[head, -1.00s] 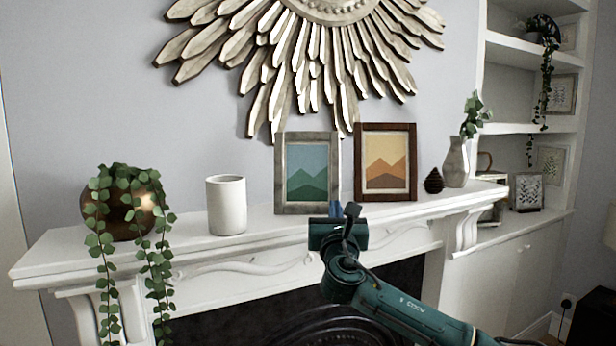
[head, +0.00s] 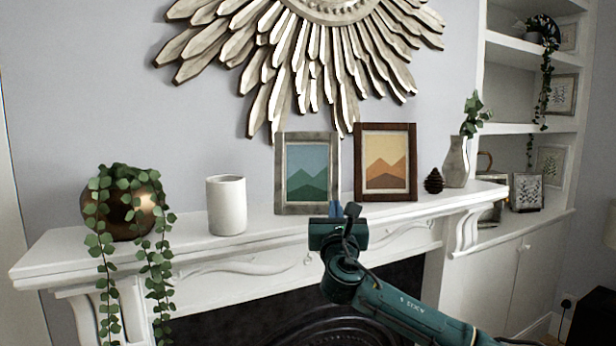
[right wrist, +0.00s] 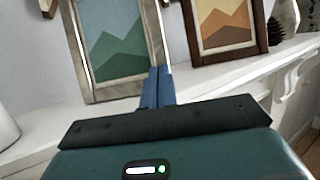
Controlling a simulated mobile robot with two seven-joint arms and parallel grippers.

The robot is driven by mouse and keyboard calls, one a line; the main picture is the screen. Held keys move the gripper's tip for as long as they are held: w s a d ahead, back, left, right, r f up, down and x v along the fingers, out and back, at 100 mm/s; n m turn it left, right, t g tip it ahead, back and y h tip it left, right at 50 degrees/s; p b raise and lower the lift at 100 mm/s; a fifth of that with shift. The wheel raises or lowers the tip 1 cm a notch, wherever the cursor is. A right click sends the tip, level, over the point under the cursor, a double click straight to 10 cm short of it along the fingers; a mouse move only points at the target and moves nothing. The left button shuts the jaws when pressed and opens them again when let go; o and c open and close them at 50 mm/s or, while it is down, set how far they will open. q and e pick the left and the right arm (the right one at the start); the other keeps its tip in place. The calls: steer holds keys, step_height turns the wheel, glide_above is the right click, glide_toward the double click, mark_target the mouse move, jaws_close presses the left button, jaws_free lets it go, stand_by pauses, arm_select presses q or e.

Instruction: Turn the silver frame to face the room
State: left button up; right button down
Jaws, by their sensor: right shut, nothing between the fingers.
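The silver frame (head: 279,172) stands upright on the mantel, with a green mountain picture facing out. It also shows in the right wrist view (right wrist: 85,62). The brown wooden frame (head: 411,160) stands close to its right, with an orange mountain picture. My right gripper (head: 336,207) is at the mantel's front edge, below the silver frame's lower right corner. In the right wrist view its blue fingers (right wrist: 157,88) are together with nothing between them, and they overlap the frame's lower right corner. I cannot tell whether they touch it. My left gripper is not in view.
The white mantel (head: 265,235) also bears a white cylindrical vase (head: 227,206), a bronze pot (head: 133,215) with trailing ivy, a pinecone (head: 433,181) and a grey vase (head: 456,163). A sunburst mirror (head: 300,60) hangs above. Bare mantel lies between the white vase and the silver frame.

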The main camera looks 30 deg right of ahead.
steer(key=shift+w+d, duration=0.4)
steer(key=shift+w, duration=0.35)
steer(key=shift+w+d, duration=0.35)
steer(key=shift+w, duration=0.35)
steer(key=shift+d+r, duration=0.1)
steer(key=shift+s+p, duration=0.15)
steer(key=shift+p, duration=0.15)
steer(key=s+a+p, duration=0.4)
steer(key=s+a, duration=0.2)
steer(key=s, duration=0.5)
steer(key=shift+p, duration=0.3)
